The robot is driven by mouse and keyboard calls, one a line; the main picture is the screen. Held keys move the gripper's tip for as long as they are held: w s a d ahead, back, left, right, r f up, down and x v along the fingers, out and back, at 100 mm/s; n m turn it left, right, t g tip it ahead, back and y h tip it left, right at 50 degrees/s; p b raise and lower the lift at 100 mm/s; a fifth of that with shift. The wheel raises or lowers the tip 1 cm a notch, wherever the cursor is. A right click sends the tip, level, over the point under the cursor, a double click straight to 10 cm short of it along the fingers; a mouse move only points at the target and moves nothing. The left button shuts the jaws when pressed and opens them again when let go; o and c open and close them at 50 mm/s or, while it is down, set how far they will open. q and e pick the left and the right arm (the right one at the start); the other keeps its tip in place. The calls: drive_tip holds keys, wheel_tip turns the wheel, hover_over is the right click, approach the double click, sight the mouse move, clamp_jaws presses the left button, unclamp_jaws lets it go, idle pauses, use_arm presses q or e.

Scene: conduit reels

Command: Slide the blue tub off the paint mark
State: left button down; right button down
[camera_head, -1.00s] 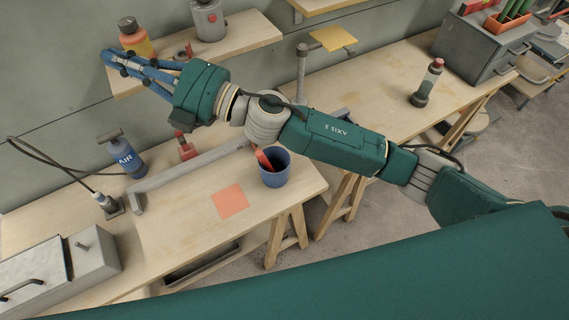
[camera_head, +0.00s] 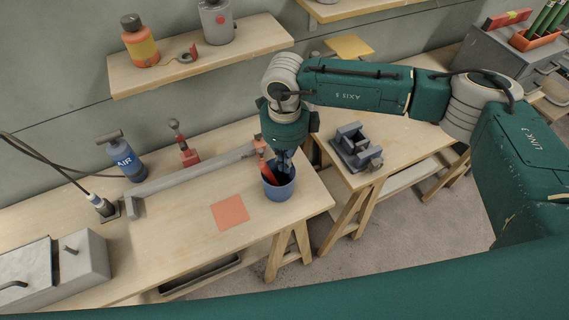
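The blue tub (camera_head: 280,191) stands upright on the wooden bench near its right end, with a red-handled item (camera_head: 264,163) sticking out of it. The paint mark (camera_head: 229,213) is a flat orange-red square on the bench. It lies to the left of the tub and in front of it, wholly uncovered, with bare wood between them. My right gripper (camera_head: 284,165) points down at the tub, its blue fingers at the tub's opening. The fingertips are hidden by the tub, so their opening and any contact are unclear. My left gripper is out of view.
A long grey rail (camera_head: 190,178) runs along the bench behind the mark. A blue AIR bottle (camera_head: 126,160) and a red tool (camera_head: 186,150) stand behind it. A grey box (camera_head: 60,270) sits at the left. A grey fixture (camera_head: 355,147) is on the right-hand bench. The wood around the mark is clear.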

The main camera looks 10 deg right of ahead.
sight(291, 182)
wheel_tip(291, 182, down, 7)
drive_tip(key=shift+r+p, duration=0.1)
drive_tip(key=shift+p, duration=0.8)
drive_tip(key=shift+f, duration=0.5)
drive_tip(key=shift+s+d+f, duration=0.1)
drive_tip(key=shift+s+d, duration=0.4)
drive_tip(key=shift+d, duration=0.3)
